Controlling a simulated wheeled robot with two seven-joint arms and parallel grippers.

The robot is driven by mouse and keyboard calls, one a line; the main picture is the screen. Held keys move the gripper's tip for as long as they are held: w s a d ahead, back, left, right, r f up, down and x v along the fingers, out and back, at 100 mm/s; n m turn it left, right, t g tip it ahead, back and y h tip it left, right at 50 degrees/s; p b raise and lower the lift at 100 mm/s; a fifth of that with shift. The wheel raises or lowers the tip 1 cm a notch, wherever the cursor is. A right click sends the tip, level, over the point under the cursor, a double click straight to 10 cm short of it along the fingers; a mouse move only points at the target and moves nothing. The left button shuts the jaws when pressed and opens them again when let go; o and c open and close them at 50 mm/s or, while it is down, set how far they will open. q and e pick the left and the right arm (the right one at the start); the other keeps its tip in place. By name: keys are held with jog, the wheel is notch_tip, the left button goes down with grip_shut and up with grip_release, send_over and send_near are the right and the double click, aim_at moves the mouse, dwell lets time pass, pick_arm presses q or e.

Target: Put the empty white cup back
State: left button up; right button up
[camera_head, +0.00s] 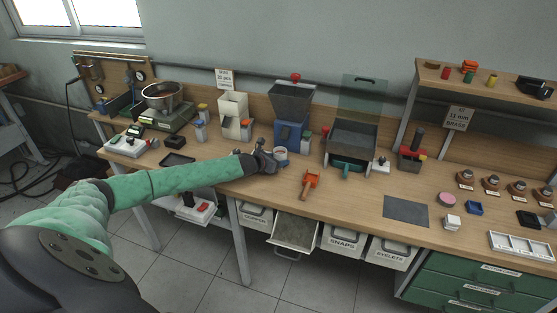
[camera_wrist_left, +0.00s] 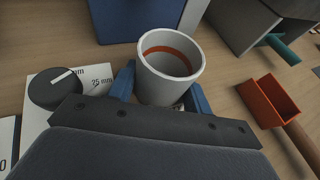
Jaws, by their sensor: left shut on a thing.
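The white cup (camera_wrist_left: 168,75) is upright between the two fingers of my left gripper (camera_wrist_left: 160,85) in the left wrist view. It looks empty, with a brown-orange band on its inner wall. In the head view the cup (camera_head: 281,154) is at the tip of my left gripper (camera_head: 268,158), in front of the blue machine. My left gripper is shut on the cup. Whether the cup's base touches the table is hidden. My right gripper is in neither view.
The blue machine (camera_head: 291,115) stands just behind the cup. An orange scoop (camera_head: 310,182) lies on the bench to the right, and a black knob (camera_wrist_left: 55,88) is at left in the wrist view. A dark mat (camera_head: 406,211) lies farther right. An open drawer (camera_head: 295,232) juts out below the bench.

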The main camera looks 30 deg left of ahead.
pick_arm(q)
jog(key=o, duration=1.1)
jog(key=shift+c, duration=0.2)
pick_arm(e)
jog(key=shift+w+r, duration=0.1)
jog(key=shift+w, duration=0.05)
pick_arm(q)
jog(key=shift+s, duration=0.25)
jog(key=shift+s+a+r, duration=0.1)
jog(key=shift+s+a, duration=0.05)
jog(key=shift+s, duration=0.2)
jog(key=b+v, duration=0.3)
jog(key=v, duration=0.5)
jog(key=shift+s, duration=0.1)
jog(key=shift+b+v, duration=0.55)
jog(key=shift+v, duration=0.5)
jog(key=shift+s+r, duration=0.2)
jog(key=shift+r, duration=0.1)
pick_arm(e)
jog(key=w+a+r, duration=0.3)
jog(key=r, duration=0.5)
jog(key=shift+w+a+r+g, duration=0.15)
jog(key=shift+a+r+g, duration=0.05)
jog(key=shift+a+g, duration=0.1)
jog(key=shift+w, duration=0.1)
